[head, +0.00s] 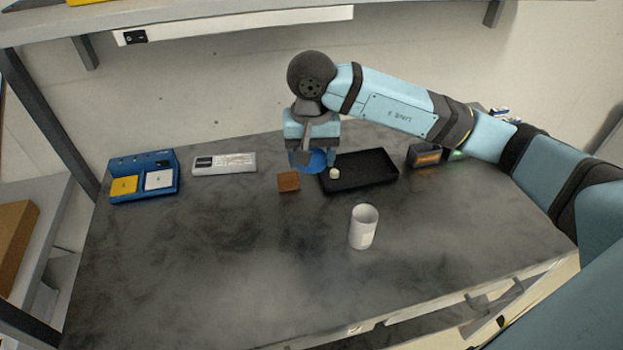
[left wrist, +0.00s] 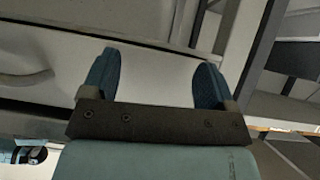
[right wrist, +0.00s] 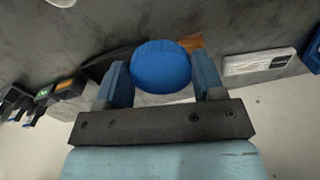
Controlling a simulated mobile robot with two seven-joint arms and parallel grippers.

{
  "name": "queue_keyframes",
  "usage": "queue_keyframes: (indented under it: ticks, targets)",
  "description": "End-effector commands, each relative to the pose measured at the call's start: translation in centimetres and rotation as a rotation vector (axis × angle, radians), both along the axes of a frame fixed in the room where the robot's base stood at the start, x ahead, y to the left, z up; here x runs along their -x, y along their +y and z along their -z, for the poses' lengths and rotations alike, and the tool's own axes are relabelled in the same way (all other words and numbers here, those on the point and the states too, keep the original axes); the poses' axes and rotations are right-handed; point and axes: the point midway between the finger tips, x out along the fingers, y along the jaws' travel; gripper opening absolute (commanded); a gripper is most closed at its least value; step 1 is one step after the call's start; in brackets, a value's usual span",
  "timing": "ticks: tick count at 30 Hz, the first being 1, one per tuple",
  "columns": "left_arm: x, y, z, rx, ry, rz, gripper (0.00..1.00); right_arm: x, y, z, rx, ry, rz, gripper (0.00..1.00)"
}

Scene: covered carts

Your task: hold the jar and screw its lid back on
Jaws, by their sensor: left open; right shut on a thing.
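A white open jar (head: 363,228) stands upright on the grey table, right of centre and nearer the front than the tray. It shows partly at the top edge of the right wrist view (right wrist: 62,2). My right gripper (head: 313,163) is at the back of the table, shut on the blue round lid (head: 316,160). The lid sits between both fingers in the right wrist view (right wrist: 161,67). The lid is apart from the jar, behind and left of it. My left gripper (left wrist: 157,80) is open and empty in the left wrist view, and is out of the head view.
A black tray (head: 372,182) lies beside the lid, with a small pale round thing (head: 334,173) at its left end. A brown block (head: 288,182), a grey device (head: 224,164) and a blue holder (head: 128,196) stand further left. The front left of the table (head: 200,270) is clear.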

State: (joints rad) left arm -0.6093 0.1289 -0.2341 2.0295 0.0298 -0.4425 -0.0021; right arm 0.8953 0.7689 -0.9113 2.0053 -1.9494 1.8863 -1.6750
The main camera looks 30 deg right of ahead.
Motion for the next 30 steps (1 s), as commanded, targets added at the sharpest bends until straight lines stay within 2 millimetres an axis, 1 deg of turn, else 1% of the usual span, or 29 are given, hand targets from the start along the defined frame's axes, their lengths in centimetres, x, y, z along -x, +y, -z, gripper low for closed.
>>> queue_keyframes:
  ticks: [1,6,11,25,30]
  targets:
    - [0.0,0.0,0.0,0.001,-0.001,-0.001,0.80,-0.1,0.0,-1.0,0.001,-0.003,0.000,0.41]
    - [-0.1,0.0,0.0,0.002,-0.001,-0.001,0.80,0.0,0.0,-3.2,0.001,0.000,0.001,0.41]
    - [-0.1,-0.1,0.0,0.004,-0.001,-0.002,0.80,0.0,0.0,-4.2,0.000,0.000,0.000,0.41]
    - [-0.1,-0.1,0.2,0.004,0.002,-0.003,0.80,0.0,0.0,-4.4,0.000,0.001,-0.001,0.41]
    - [-0.4,-0.1,0.0,0.003,-0.003,-0.003,0.80,-0.8,0.2,-3.5,-0.002,0.004,-0.041,0.41]
